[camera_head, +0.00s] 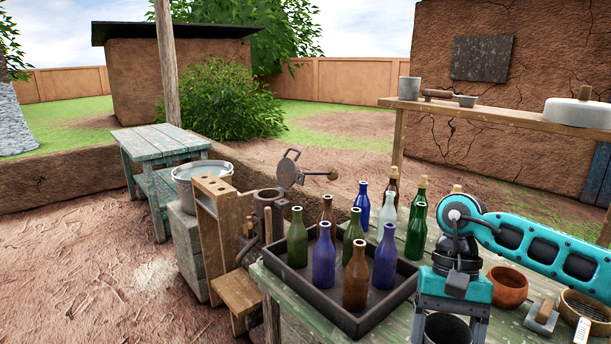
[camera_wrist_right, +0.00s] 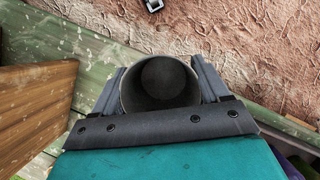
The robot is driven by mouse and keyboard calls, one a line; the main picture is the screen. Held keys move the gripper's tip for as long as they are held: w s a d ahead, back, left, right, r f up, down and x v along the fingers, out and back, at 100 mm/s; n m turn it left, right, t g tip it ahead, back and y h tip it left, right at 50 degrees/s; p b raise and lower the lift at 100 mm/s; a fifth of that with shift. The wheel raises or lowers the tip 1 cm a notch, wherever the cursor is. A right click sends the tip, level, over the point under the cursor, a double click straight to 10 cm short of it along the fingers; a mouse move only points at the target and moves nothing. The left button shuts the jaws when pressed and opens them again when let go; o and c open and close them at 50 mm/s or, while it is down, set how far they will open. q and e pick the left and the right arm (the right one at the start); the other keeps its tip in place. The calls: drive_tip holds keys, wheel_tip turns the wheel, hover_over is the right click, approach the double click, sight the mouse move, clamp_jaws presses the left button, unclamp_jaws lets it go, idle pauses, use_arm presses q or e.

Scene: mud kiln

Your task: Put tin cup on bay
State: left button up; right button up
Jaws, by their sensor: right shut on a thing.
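A grey tin cup (camera_head: 447,330) is at the bottom of the head view, held upright between the fingers of my right gripper (camera_head: 448,322). In the right wrist view the tin cup (camera_wrist_right: 160,85) is seen from above, its round mouth open and its inside dark and empty. The two fingers of my right gripper (camera_wrist_right: 159,80) press on either side of it. The cup's lower part is cut off by the frame, so its height over the green table (camera_head: 400,325) cannot be told. No place marked as a bay can be made out. My left gripper is out of view.
A dark tray (camera_head: 373,322) with several glass bottles stands left of my right gripper. An orange bowl (camera_head: 508,287), a wooden-handled block (camera_head: 541,316) and a sieve (camera_head: 585,308) lie to the right. A raised shelf (camera_head: 500,113) behind holds another grey cup (camera_head: 409,88).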

drive_tip(key=n, duration=0.2)
drive_tip(key=s+a+n+h, duration=0.1)
drive_tip(key=shift+f, duration=0.25)
drive_tip(key=shift+s, duration=0.1)
idle(0.3)
